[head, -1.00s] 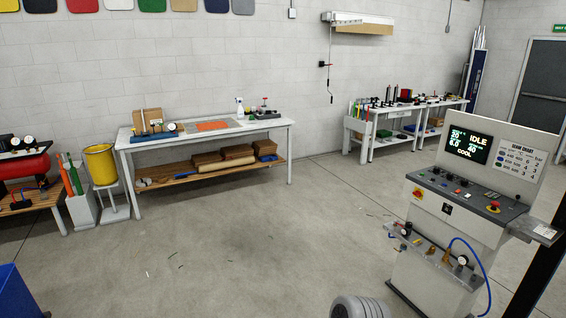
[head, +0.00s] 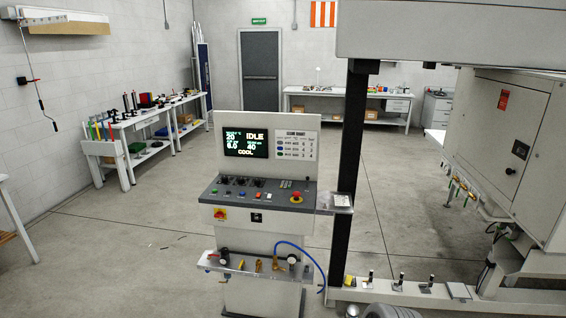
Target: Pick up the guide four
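I cannot make out which thing is guide four. Several small upright pieces, one of them a dark peg on a light block (head: 398,283), stand in a row on the low pale rail of the large machine at the lower right. They are too small to tell apart. Neither of my grippers is in view.
A control console (head: 262,235) with a screen reading IDLE stands in the middle, beside a black post (head: 350,170). The large machine's cabinet (head: 510,150) fills the right. Benches with tools (head: 150,122) line the left wall; another bench (head: 345,95) stands at the back.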

